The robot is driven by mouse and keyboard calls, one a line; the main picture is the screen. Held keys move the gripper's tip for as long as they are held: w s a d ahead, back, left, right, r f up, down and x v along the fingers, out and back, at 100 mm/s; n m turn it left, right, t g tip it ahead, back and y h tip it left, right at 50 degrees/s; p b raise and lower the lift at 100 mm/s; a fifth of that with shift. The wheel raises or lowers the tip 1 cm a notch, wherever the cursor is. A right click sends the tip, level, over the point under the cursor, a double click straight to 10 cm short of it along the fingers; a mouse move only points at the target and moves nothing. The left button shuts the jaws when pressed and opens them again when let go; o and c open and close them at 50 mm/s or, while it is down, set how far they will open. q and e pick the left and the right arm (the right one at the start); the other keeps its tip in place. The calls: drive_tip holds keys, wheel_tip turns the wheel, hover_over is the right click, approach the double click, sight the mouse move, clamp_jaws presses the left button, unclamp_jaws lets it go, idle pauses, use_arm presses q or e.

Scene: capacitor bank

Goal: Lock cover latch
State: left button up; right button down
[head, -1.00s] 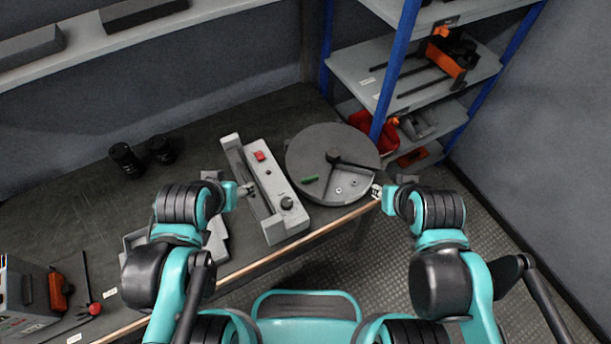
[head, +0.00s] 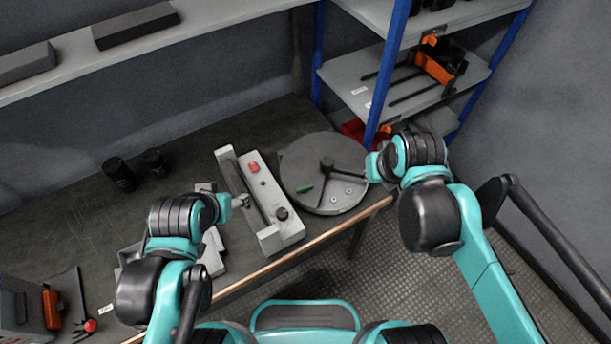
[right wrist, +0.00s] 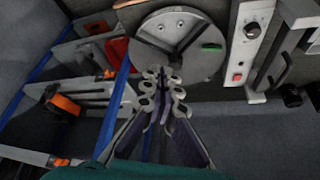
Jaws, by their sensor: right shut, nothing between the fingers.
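A long grey unit (head: 268,195) with a red button (head: 253,168), a black knob (head: 281,214) and a raised panel along its left side lies on the bench. I cannot tell which part is the cover latch. My left gripper (head: 242,201) is at the unit's left side, by the raised panel; its fingers are too small to read, and contact is unclear. The unit also shows at the upper right of the right wrist view (right wrist: 248,45). My right gripper (right wrist: 165,85) is shut and empty, in front of the rim of a round grey tray (right wrist: 150,45).
The round tray (head: 310,160) right of the unit holds a black-handled divider and a green piece (head: 304,189). Two black cylinders (head: 120,174) stand at the back left. A blue-posted shelf rack (head: 391,60) stands behind my right arm. Bare bench lies at left (head: 60,220).

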drive_tip(key=w+a+r+g, duration=0.1)
drive_tip(key=w+a+g, duration=0.1)
drive_tip(key=w+a, duration=0.3)
drive_tip(key=n+g+h+p, duration=0.1)
drive_tip(key=n+g+p, duration=0.15)
drive_tip(key=g, duration=0.35)
hover_over(302, 175)
drive_tip(key=w+a, duration=0.1)
drive_tip(key=w, duration=0.2)
wheel_tip(302, 175, down, 12)
drive_tip(key=r, duration=0.1)
drive_tip(key=shift+w+f+n, duration=0.1)
drive_tip(key=shift+f+n, duration=0.15)
drive_tip(key=shift+n, duration=0.1)
drive_tip(key=shift+f+b, duration=0.1)
drive_tip(key=shift+b, duration=0.2)
drive_tip(key=b+x, duration=0.4)
drive_tip(key=x, duration=0.6)
drive_tip(key=shift+f, duration=0.25)
drive_tip(key=s, duration=0.1)
drive_tip(key=s+d, duration=0.1)
drive_tip(key=s, duration=0.1)
drive_tip(key=shift+s+d+r+b, duration=0.15)
drive_tip(key=shift+r+b, duration=0.15)
drive_tip(key=shift+b, duration=0.1)
drive_tip(key=shift+s+d, duration=0.1)
drive_tip(key=shift+s, duration=0.1)
